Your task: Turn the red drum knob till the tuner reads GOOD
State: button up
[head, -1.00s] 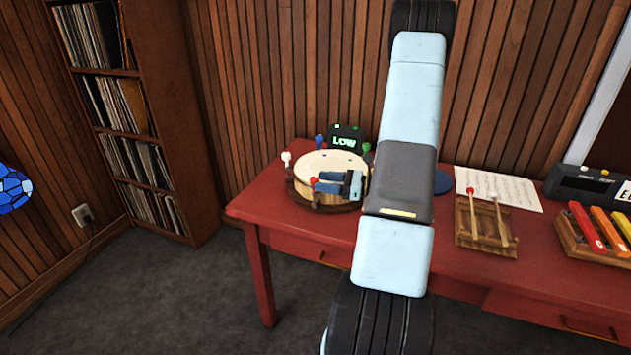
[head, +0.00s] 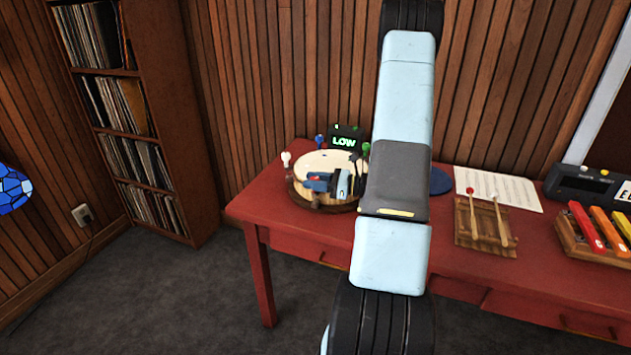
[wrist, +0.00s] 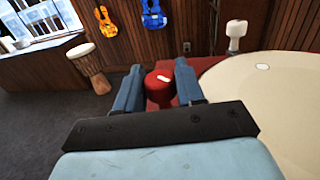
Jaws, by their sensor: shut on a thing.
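The drum (head: 325,165) with a pale round head stands on the left part of the red table. Its tuner (head: 345,138) behind it reads LOW in green. The red knob (wrist: 159,88) shows in the wrist view between the two blue fingers of my gripper (wrist: 159,82), which is shut on it. A small white mark is on the knob's top. In the head view my gripper (head: 318,182) is at the drum's near side and mostly hides the knob. White, blue and green knobs stand around the drum's rim.
On the table (head: 440,215) to the right lie a mallet rack (head: 485,222), a music sheet (head: 500,187), a dark device (head: 590,187) and a coloured xylophone (head: 598,228). A record shelf (head: 150,120) stands at the left.

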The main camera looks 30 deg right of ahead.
jog(key=shift+d, duration=0.1)
jog(key=c, duration=0.3)
jog(key=shift+w+r, duration=0.1)
jog(key=shift+n+g+y, duration=0.5)
jog(key=shift+g, duration=0.1)
jog(key=shift+c, duration=0.2)
jog(key=o, duration=0.9)
jog(key=shift+o, duration=0.2)
jog(key=v, duration=1.3)
jog(key=shift+s+d, duration=0.3)
jog(key=shift+s, duration=0.1)
